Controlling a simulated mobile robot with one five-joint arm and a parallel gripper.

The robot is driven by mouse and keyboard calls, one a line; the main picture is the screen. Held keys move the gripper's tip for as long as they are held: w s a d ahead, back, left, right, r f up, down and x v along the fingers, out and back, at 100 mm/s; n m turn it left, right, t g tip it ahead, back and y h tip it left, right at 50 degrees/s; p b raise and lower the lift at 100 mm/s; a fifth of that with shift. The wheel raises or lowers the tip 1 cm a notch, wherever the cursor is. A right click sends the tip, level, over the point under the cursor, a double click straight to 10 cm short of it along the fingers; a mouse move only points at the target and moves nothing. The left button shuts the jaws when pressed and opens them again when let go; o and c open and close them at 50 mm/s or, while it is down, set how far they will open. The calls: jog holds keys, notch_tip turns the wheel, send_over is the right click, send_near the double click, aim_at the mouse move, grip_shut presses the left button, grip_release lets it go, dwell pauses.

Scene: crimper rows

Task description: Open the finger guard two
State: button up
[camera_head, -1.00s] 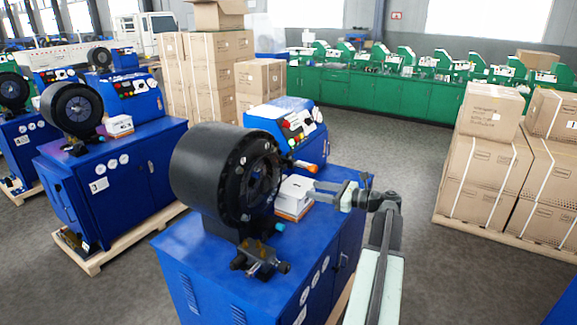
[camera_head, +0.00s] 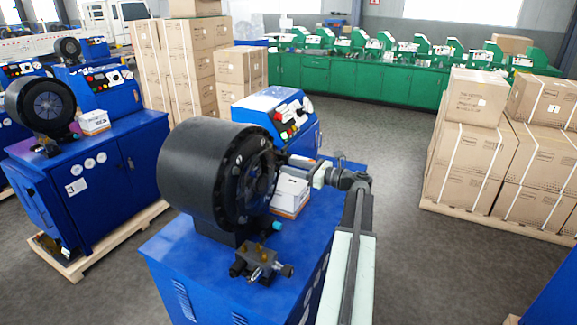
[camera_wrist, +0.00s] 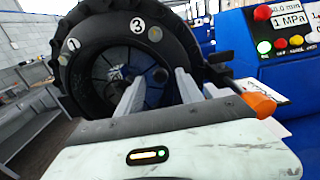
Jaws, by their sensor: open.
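A blue crimping machine with a large black round head (camera_head: 215,175) stands in front of me; no part marked as finger guard two can be made out. In the wrist view the open face of the black head (camera_wrist: 95,75) carries round white number labels, one reading 3 (camera_wrist: 137,25). My gripper (camera_head: 284,160) reaches from the right to the head's face. In the wrist view my gripper (camera_wrist: 157,82) has its two pale fingers apart, pointing at the head's opening, nothing between them. An orange knob (camera_wrist: 258,103) shows beside the gripper's right edge.
A small white box (camera_head: 290,192) sits on the blue cabinet, just below my gripper. The control panel (camera_head: 285,112) stands behind it. Another crimper (camera_head: 40,110) is at left, stacked cartons (camera_head: 475,150) at right; grey floor lies between.

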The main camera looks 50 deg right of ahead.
jog(key=shift+x, duration=0.95)
grip_shut()
dwell(0.7)
